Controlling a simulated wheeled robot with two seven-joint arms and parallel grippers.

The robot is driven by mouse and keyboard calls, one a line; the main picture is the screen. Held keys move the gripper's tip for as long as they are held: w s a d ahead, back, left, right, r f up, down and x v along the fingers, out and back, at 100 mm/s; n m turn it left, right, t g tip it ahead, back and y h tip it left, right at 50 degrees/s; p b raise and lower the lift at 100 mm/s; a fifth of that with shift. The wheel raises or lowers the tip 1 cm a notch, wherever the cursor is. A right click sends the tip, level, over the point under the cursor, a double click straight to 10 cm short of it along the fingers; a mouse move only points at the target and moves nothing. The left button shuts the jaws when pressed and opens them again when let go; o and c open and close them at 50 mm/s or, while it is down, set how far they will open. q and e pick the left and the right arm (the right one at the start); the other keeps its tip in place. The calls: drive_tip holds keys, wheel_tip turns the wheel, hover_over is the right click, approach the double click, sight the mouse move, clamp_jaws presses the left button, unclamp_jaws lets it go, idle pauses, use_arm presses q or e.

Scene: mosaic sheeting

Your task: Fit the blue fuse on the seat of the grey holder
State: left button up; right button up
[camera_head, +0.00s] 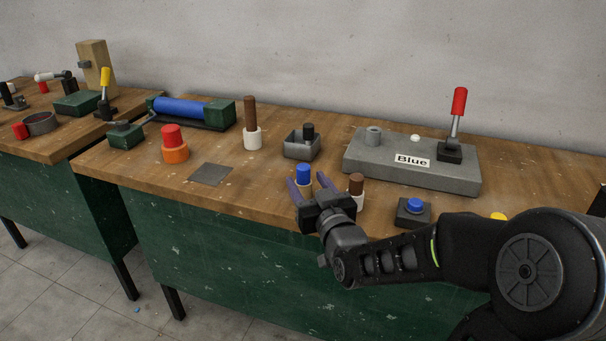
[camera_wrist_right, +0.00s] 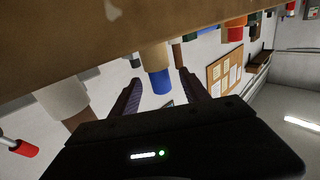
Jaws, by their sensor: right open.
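The blue fuse (camera_head: 303,174) stands upright on the wooden bench, with a blue top and a tan lower body. In the right wrist view the fuse (camera_wrist_right: 161,82) shows upside down between the finger ends. My right gripper (camera_head: 307,180) is open, with one finger on each side of the fuse; I cannot tell whether either touches it. The grey holder (camera_head: 410,176) is a long block labelled "Blue" behind and to the right. My left gripper is not in view.
A brown-topped white piece (camera_head: 356,188) stands close right of my gripper, with a blue button box (camera_head: 413,211) beyond. A grey open box (camera_head: 301,146) is behind the fuse. The holder carries a raised red-handled lever (camera_head: 458,112). Bare wood lies left of the fuse.

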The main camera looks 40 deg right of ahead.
drive_tip(key=shift+w+d, duration=0.2)
drive_tip(key=shift+w, duration=0.25)
drive_tip(key=p+x, duration=0.1)
drive_tip(key=x, duration=0.4)
drive_tip(key=shift+w+f, duration=0.1)
drive_tip(key=shift+c, duration=0.2)
clamp_jaws()
idle(0.6)
